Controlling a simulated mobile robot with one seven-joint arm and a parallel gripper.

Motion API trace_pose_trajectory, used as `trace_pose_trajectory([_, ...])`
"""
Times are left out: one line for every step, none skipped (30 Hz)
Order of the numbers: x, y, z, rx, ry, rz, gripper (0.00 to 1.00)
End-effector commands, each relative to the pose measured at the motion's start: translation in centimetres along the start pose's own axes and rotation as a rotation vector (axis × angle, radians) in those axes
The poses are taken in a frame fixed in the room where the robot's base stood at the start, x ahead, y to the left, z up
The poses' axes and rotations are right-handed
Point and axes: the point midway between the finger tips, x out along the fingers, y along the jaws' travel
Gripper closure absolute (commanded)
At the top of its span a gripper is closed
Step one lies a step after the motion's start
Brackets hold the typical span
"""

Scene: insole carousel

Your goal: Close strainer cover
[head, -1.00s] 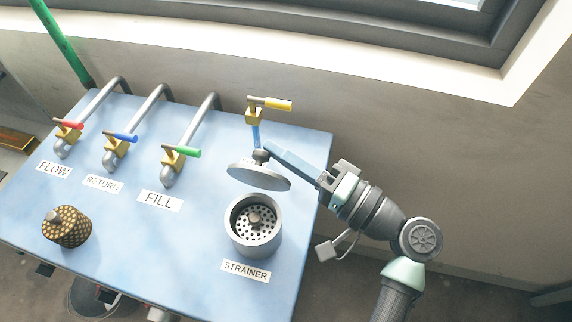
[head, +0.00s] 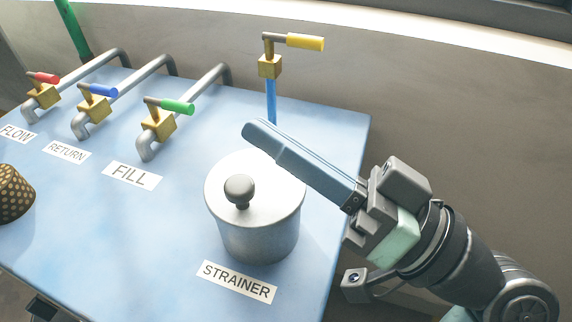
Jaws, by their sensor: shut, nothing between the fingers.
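The strainer (head: 258,238) is a grey metal cylinder on the blue table, behind the STRAINER label. Its cover (head: 275,203), a flat round grey lid with a dark round knob (head: 239,190), lies over the opening and hides the perforated inside. The lid looks level on the rim; a small gap cannot be ruled out. My gripper (head: 250,128) comes in from the right with its blue-grey fingers shut and empty. The fingertips are behind and above the far edge of the lid, apart from the knob. Whether the fingers touch the lid is unclear.
A vertical blue pipe with a yellow-handled valve (head: 270,66) stands close behind my fingertips. Valves with red, blue and green handles (head: 175,106) stand to the left. A perforated brass-coloured basket (head: 14,194) is at the left edge. The table front (head: 130,240) is clear.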

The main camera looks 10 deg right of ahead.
Motion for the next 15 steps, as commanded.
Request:
trace_pose_trajectory([-0.5, 0.3, 1.3, -0.041, 0.001, -0.016, 1.0])
trace_pose_trajectory([-0.6, 0.2, 1.4, -0.065, 0.001, -0.025, 1.0])
trace_pose_trajectory([-0.7, 0.1, 1.7, -0.095, 0.001, -0.037, 1.0])
trace_pose_trajectory([-0.7, 0.0, 1.8, -0.117, 0.0, -0.046, 1.0])
trace_pose_trajectory([-0.8, -0.1, 2.0, -0.137, 0.0, -0.054, 1.0])
trace_pose_trajectory([-0.8, -0.2, 2.1, -0.165, 0.0, -0.064, 1.0])
trace_pose_trajectory([-0.9, -0.3, 2.3, -0.184, 0.0, -0.071, 1.0])
trace_pose_trajectory([-0.9, -0.3, 2.4, -0.203, 0.0, -0.078, 1.0])
trace_pose_trajectory([-1.0, -0.4, 2.6, -0.225, 0.0, -0.086, 1.0])
trace_pose_trajectory([-1.0, -0.4, 2.7, -0.242, 0.0, -0.093, 1.0])
trace_pose_trajectory([-1.1, -0.5, 2.8, -0.259, 0.001, -0.098, 1.0])
trace_pose_trajectory([-1.1, -0.5, 2.9, -0.277, 0.001, -0.105, 1.0])
trace_pose_trajectory([-1.2, -0.6, 3.0, -0.29, 0.001, -0.111, 1.0])
trace_pose_trajectory([-1.2, -0.6, 3.0, -0.303, 0.001, -0.116, 1.0])
trace_pose_trajectory([-1.2, -0.7, 3.1, -0.318, 0.001, -0.121, 1.0])
